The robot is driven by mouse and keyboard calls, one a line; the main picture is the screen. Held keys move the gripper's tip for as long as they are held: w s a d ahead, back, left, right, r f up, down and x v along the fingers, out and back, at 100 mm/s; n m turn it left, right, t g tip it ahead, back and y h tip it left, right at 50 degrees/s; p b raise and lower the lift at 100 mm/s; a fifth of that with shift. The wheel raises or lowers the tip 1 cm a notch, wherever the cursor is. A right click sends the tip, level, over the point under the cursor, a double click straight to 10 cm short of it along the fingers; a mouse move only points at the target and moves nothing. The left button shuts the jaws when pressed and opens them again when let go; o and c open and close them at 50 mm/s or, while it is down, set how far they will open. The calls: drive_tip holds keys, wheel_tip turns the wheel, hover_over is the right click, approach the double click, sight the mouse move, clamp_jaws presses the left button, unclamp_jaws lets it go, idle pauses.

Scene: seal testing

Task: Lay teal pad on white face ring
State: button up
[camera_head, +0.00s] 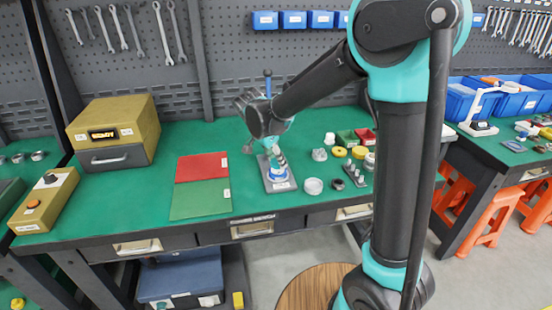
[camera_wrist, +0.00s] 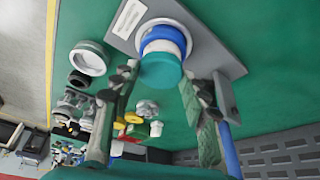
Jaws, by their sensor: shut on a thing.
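The teal pad (camera_wrist: 160,72) sits between the fingertips of my gripper (camera_wrist: 163,76) in the wrist view. My gripper is shut on it. The white face ring (camera_wrist: 164,47) is right behind the pad, in line with it, with a blue ring (camera_wrist: 163,31) beyond. Whether pad and ring touch, I cannot tell. The stack stands on a grey base plate (camera_wrist: 215,57). In the head view my gripper (camera_head: 276,160) points down over the grey base plate (camera_head: 284,186), where the blue ring (camera_head: 278,175) shows. The pad cannot be made out clearly there.
A white round cup (camera_head: 313,187) and several small parts lie right of the base plate. A red and green mat (camera_head: 202,196) lies to its left. A blue upright post (camera_wrist: 231,157) stands close to my gripper's right finger. A yellow box (camera_head: 117,130) stands farther left.

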drive_tip(key=shift+f, duration=0.1)
idle(0.7)
drive_tip(key=o, duration=1.2)
drive_tip(key=shift+r, duration=3)
